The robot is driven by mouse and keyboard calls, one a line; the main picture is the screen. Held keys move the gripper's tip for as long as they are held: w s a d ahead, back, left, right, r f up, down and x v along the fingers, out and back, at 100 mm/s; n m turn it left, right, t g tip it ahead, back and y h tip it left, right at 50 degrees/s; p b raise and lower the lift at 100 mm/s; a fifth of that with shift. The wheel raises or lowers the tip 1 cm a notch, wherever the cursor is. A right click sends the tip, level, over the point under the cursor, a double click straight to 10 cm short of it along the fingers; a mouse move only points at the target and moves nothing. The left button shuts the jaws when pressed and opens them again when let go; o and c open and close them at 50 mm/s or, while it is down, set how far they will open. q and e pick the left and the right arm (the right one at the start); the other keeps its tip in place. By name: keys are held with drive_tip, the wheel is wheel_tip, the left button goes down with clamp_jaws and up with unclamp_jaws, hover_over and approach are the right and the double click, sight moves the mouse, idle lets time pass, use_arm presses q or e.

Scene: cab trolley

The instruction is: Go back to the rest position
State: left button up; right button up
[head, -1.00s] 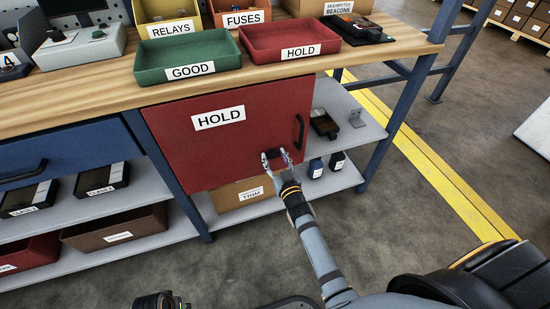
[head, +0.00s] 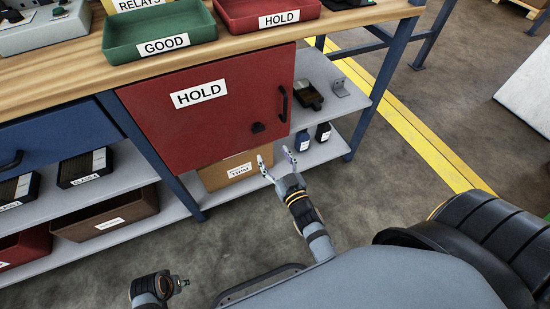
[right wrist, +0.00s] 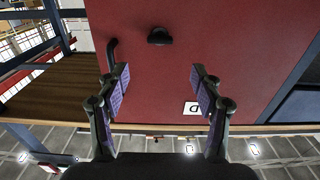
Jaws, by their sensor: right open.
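My right gripper (head: 275,159) is open and empty, in front of and below the red HOLD door (head: 220,120) of the workbench. The door looks shut. A dark knob (head: 257,128) sits low on the door, and a black handle (head: 283,104) is at its right side. In the right wrist view the spread fingers (right wrist: 160,80) have nothing between them. The knob (right wrist: 159,36) and handle (right wrist: 111,55) lie beyond the fingertips, clear of them. My left gripper cannot be made out; only part of my left arm shows at the bottom left of the head view.
The bench top (head: 75,66) carries a green GOOD tray (head: 160,28) and a red HOLD tray (head: 265,12). A cardboard box (head: 215,178) stands on the lower shelf behind my right gripper. Shelf edges and a blue leg (head: 375,90) are near. The floor in front is clear.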

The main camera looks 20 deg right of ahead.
drive_tip(key=shift+s, duration=0.35)
